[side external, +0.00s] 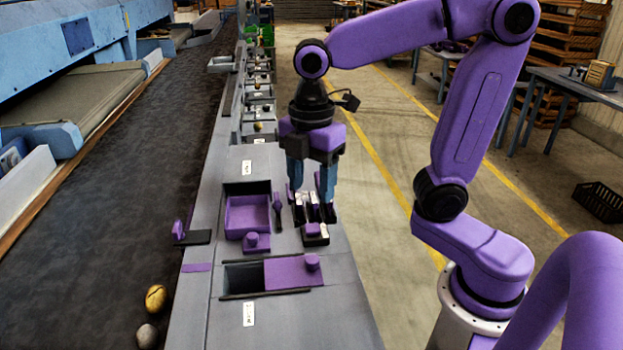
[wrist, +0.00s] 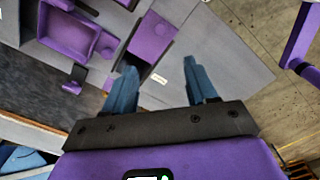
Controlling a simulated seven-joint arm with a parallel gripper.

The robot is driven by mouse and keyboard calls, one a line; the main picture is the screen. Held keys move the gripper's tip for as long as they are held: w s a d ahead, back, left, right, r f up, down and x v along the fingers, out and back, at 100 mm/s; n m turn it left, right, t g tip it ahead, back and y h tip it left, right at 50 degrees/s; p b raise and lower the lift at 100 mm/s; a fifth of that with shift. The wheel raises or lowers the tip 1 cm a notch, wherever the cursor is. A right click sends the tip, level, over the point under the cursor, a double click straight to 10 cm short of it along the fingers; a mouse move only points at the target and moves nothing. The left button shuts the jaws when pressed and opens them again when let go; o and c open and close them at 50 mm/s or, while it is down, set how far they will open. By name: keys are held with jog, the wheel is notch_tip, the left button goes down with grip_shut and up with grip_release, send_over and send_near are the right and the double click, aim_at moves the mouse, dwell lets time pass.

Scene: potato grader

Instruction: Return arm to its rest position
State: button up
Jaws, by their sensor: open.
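My gripper (side external: 312,207) hangs from my purple arm above the right side of the grey bench panel, pointing down. Its two blue fingers are apart, and nothing shows between them. In the wrist view my gripper (wrist: 160,80) also shows both fingers spread, with bare grey panel and a purple lid between and beyond them. In the side view, small black, white and purple parts lie on the panel close below the fingertips. I cannot tell how much height separates them.
A purple tray (side external: 246,217) sits in a panel opening left of my gripper. A purple sliding lid (side external: 290,271) with a knob partly covers a slot nearer the camera. A dark conveyor belt (side external: 130,180) carries a yellow potato (side external: 156,298) and a grey lump (side external: 147,336).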

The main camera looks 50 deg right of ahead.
jog(key=s+d+f+m, duration=0.2)
jog(key=s+f, duration=0.1)
jog(key=s, duration=0.4)
jog(key=s+d+f+m, duration=0.2)
jog(key=s+f+m, duration=0.1)
jog(key=s, duration=0.4)
jog(key=shift+s+d+f, duration=0.2)
jog(key=shift+s+f, duration=0.1)
jog(key=shift+f, duration=0.4)
